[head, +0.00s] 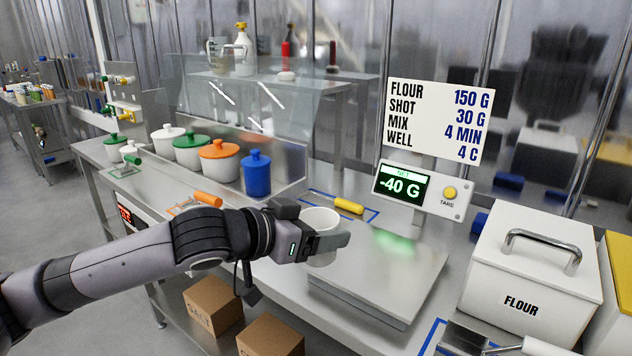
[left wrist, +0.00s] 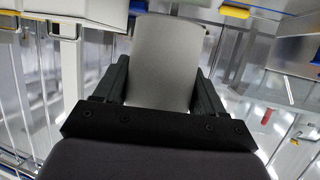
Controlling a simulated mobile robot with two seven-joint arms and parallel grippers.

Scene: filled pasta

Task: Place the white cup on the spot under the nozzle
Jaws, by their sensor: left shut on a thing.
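The white cup (head: 321,219) is upright in my left gripper (head: 326,241), beside the left edge of the scale plate (head: 398,277). Whether it touches anything below cannot be told. The gripper is shut on the cup's sides, and one finger covers part of its front. In the left wrist view the cup (left wrist: 168,55), looking grey, stands between the two black fingers of my left gripper (left wrist: 160,90). No nozzle can be clearly made out, nor a spot under one. My right gripper is not in view.
The scale display (head: 402,187) reads -40 G. A white FLOUR bin (head: 528,270) stands to its right. Several lidded pots, including a blue one (head: 257,175), line the back left behind my arm. A yellow-handled tool (head: 348,205) lies behind the cup. A scraper (head: 465,338) lies at front right.

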